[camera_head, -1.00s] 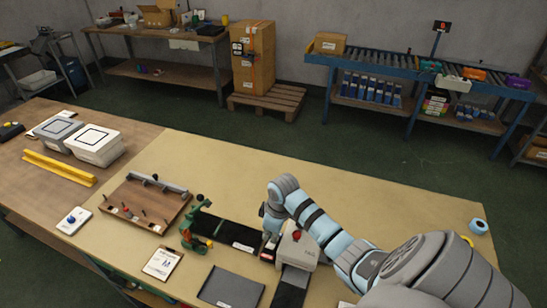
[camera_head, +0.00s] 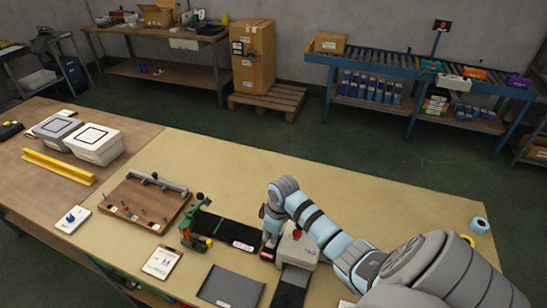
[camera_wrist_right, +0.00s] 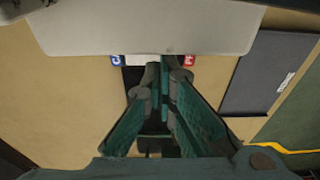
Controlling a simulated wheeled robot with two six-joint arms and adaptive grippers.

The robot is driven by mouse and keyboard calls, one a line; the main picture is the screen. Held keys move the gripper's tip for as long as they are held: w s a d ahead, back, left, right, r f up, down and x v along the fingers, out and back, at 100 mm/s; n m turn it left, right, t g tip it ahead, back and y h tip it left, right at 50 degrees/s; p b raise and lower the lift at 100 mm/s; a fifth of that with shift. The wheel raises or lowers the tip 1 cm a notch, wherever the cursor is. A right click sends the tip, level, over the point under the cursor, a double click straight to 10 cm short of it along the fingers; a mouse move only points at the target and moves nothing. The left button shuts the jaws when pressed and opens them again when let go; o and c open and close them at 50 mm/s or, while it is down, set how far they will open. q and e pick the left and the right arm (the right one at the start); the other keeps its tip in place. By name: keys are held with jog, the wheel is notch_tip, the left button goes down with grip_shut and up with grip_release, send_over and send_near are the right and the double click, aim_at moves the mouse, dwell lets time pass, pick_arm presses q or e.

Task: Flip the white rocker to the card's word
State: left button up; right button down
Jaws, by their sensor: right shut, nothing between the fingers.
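The pale machine box (camera_head: 298,248) with a red button on top stands at the front of the beige table. Its pale edge (camera_wrist_right: 150,30) fills the top of the right wrist view. Below that edge is a dark plate (camera_wrist_right: 133,78) between a blue label (camera_wrist_right: 116,61) and a red label (camera_wrist_right: 189,61). My right gripper (camera_head: 270,232) is at the left side of the box. Its fingers (camera_wrist_right: 165,70) are together, empty, over the dark plate. They cover much of it, so I cannot make out the white rocker or its tilt. A clipboard card (camera_head: 162,262) lies to the left; its word is unreadable.
A green device (camera_head: 195,235) and a black strip (camera_head: 225,230) lie left of the box. A dark grey mat (camera_head: 231,288) lies in front. A wooden pegged board (camera_head: 146,203) is farther left. The table behind the box is clear.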

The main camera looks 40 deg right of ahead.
jog(key=shift+f+b, duration=0.55)
jog(key=shift+f, duration=0.45)
dwell(0.3)
notch_tip(320, 180, up, 3)
jog(key=p, duration=0.3)
jog(key=shift+f, duration=0.2)
jog(key=shift+r, duration=2.25)
